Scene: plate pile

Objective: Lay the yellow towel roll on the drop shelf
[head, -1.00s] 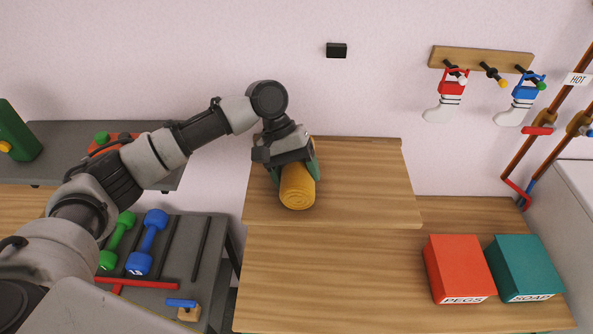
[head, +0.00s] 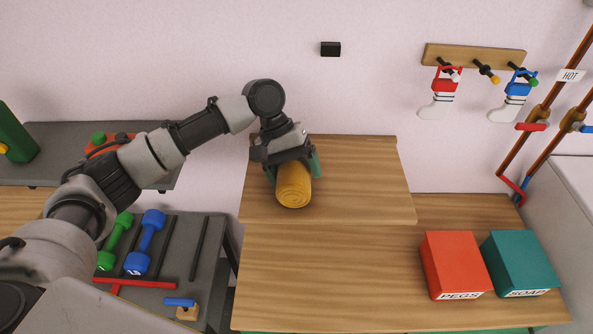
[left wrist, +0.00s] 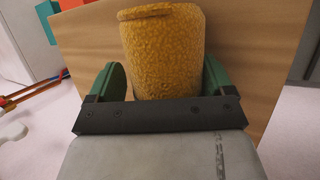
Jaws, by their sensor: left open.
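The yellow towel roll (head: 294,187) lies on the raised wooden shelf (head: 365,180), its spiral end facing me. My left gripper (head: 293,172) is over the roll from behind and above, with one green finger on each side. In the left wrist view the roll (left wrist: 163,50) sits between the green fingers (left wrist: 163,82), with a visible gap on both sides. The left gripper is open. The far end of the roll is hidden under the gripper in the head view. My right gripper is not in view.
Red PEGS box (head: 455,264) and teal SOAP box (head: 519,262) stand on the lower wooden top (head: 330,280) at right. Dumbbells (head: 148,240) lie on a grey rack at left. Socks hang from a peg rail (head: 474,57). The shelf right of the roll is clear.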

